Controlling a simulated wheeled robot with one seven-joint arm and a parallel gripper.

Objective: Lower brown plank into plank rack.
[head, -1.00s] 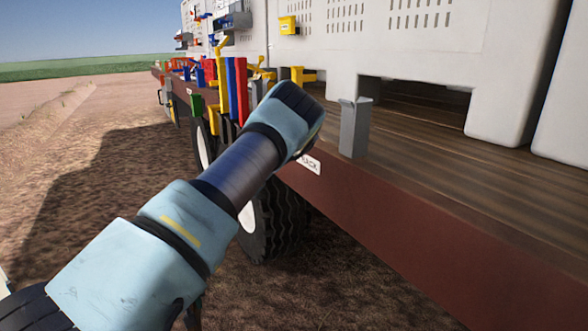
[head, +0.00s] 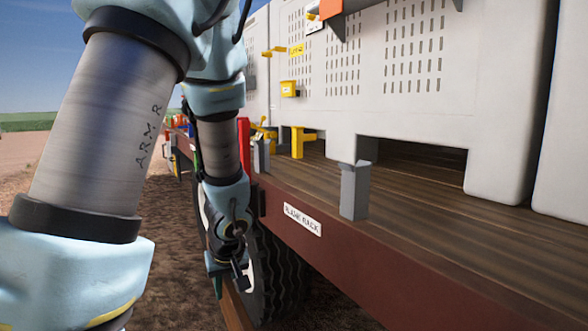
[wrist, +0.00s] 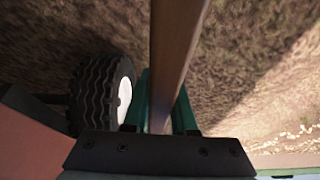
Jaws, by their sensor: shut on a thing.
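My gripper (head: 234,278) hangs low beside the trailer's side, shut on the brown plank (head: 236,312). In the wrist view the plank (wrist: 178,55) runs from the top edge down between the green fingers (wrist: 160,115). Its far end is out of view there. The label PLANK RACK (head: 302,220) is on the trailer's brown side edge. A grey upright post (head: 355,190) stands on the deck right of the label, and another grey post (head: 261,153) stands left of it. The plank is below deck level and apart from both posts.
The trailer's wooden deck (head: 430,205) extends right beneath pale panels (head: 400,100). A black tyre (head: 278,275) is close behind my gripper; it also shows in the wrist view (wrist: 95,90). Yellow brackets (head: 298,142) and a red piece (head: 244,140) are farther along. Bare soil lies below.

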